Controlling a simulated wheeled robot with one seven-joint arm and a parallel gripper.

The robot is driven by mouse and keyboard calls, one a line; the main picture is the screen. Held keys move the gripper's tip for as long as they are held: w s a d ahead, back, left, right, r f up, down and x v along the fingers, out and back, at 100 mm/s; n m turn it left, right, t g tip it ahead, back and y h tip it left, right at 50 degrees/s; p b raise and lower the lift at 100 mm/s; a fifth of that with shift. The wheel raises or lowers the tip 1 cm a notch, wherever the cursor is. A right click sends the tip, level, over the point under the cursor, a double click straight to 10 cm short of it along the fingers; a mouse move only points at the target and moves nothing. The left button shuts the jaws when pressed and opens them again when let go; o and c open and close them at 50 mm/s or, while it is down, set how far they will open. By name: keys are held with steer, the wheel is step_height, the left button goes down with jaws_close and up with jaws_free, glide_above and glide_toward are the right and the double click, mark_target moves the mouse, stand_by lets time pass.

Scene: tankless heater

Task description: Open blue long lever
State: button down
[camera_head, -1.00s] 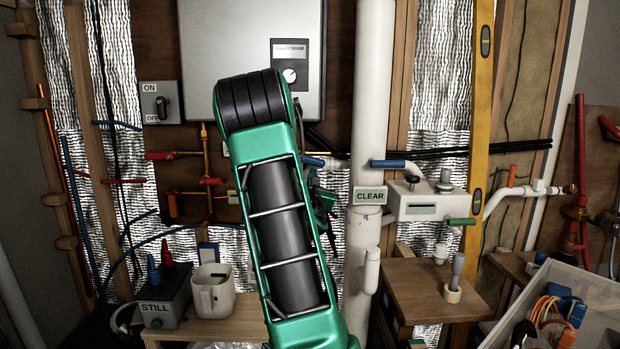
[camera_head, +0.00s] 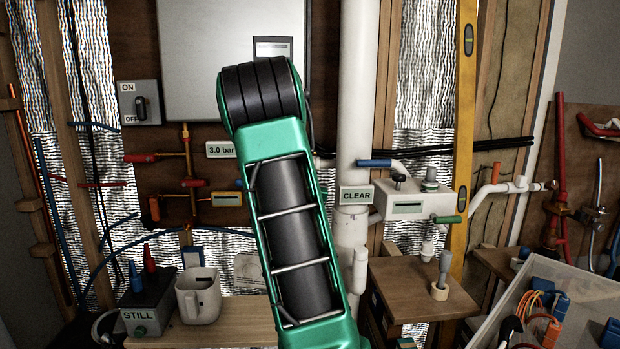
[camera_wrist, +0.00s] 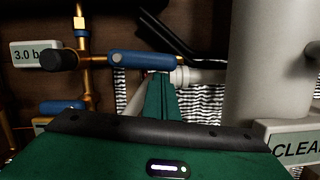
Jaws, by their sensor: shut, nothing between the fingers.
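The blue long lever (camera_wrist: 142,61) lies roughly horizontal in the wrist view, with its brass pivot at the left end and a white fitting at its right end. My gripper (camera_wrist: 162,78) is shut and empty. Its green fingertips are just below the right part of the lever; I cannot tell whether they touch it. In the head view my arm hides the lever and the gripper.
A thick white pipe (camera_head: 356,110) with a CLEAR label (camera_head: 356,195) stands right of the lever. A smaller blue handle (camera_wrist: 62,106) sits lower left, below the 3.0 bar label (camera_wrist: 35,55). Black cables run behind.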

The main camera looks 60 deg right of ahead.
steer(key=shift+w+a+r, duration=0.1)
steer(key=shift+r, duration=0.2)
steer(key=shift+a+f, duration=0.1)
steer(key=v, duration=0.7)
stand_by(0.6)
steer(key=shift+a, duration=0.15)
